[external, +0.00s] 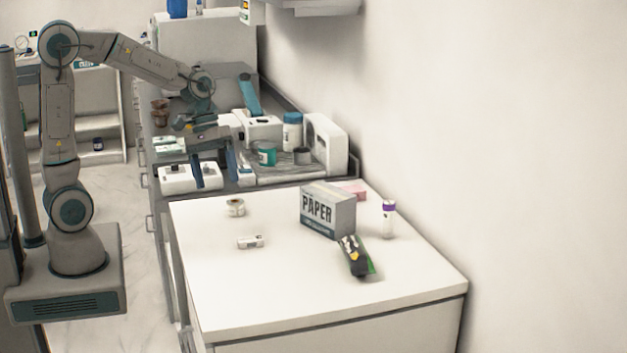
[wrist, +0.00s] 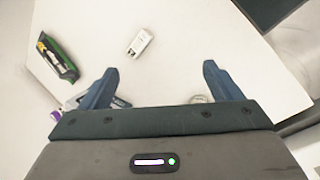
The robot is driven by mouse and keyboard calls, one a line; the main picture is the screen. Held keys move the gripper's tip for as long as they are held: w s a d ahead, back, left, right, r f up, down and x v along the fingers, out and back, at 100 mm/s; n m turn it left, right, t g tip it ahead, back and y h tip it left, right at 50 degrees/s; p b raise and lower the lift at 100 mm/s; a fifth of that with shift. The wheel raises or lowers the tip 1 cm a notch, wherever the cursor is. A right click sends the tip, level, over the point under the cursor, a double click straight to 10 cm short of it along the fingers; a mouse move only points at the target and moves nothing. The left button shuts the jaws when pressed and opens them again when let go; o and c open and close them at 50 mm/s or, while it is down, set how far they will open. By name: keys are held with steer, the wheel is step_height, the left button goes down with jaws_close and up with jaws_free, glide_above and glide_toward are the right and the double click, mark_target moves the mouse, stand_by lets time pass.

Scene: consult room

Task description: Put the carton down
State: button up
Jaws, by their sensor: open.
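A small white carton (external: 250,241) lies on the white table top (external: 330,307), toward its left side, in the external view. In the wrist view the carton (wrist: 140,43) lies on the table beyond my fingertips, apart from them. My gripper (external: 215,174) is open and empty, with its blue fingers pointing down near the table's far left end. In the wrist view the two fingers of my gripper (wrist: 161,75) stand wide apart with only bare table between them.
A PAPER box (external: 328,211), a dark green-edged packet (external: 354,257), a purple-capped bottle (external: 388,219) and a pink box (external: 352,189) stand or lie on the table's right side. A tape roll (external: 235,207) lies near its back left. The table's front is clear. A cluttered counter adjoins behind.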

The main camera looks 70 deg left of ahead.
steer(key=s+a+m+t+y, duration=0.1)
steer(key=s+a+m+y, duration=0.2)
steer(key=s+m, duration=0.6)
steer(key=s+y, duration=0.1)
steer(key=s, duration=0.3)
steer(key=shift+s+t, duration=0.25)
steer(key=shift+t, duration=0.15)
